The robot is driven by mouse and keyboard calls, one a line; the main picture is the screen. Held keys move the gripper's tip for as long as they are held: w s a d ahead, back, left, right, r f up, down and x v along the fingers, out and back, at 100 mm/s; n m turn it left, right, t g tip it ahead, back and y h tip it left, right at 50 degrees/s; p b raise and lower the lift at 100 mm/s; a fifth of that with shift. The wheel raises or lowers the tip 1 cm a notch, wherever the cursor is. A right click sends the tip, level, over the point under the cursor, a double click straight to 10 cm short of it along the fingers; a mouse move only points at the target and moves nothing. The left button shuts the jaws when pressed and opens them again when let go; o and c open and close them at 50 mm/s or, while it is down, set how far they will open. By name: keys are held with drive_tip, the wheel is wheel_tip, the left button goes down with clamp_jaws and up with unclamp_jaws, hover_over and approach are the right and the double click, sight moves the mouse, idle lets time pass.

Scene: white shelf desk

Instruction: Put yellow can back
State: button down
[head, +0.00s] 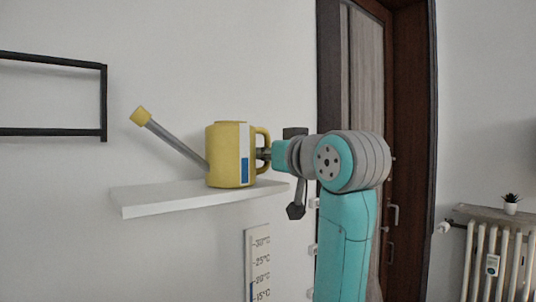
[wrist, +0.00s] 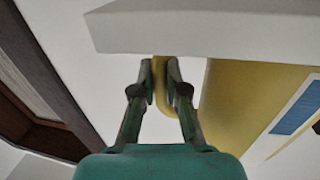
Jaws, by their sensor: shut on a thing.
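The yellow can (head: 222,155) is a watering can with a long grey spout pointing up to the left and a yellow cap at its tip. It is upright at the white wall shelf (head: 160,201), its base at the shelf's top. I cannot tell whether it rests there or hangs just above. My gripper (head: 264,154) comes from the right and is shut on the can's handle. In the wrist view the two fingers (wrist: 160,72) pinch the yellow handle, beside the can's body (wrist: 235,105). The shelf (wrist: 200,28) shows at the top there.
A black wall frame (head: 104,100) hangs at the left. A thermometer board (head: 258,265) is below the shelf. A brown door (head: 410,150) stands behind my arm. A radiator (head: 495,260) with a small plant (head: 511,204) above it is at the right. The shelf's left part is bare.

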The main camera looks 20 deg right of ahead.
drive_tip(key=shift+f, duration=0.1)
drive_tip(key=c, duration=1.2)
unclamp_jaws()
drive_tip(key=shift+s, duration=0.1)
drive_tip(key=s+d, duration=0.1)
drive_tip(key=s, duration=1)
drive_tip(key=shift+s+d, duration=0.25)
drive_tip(key=shift+s, duration=0.1)
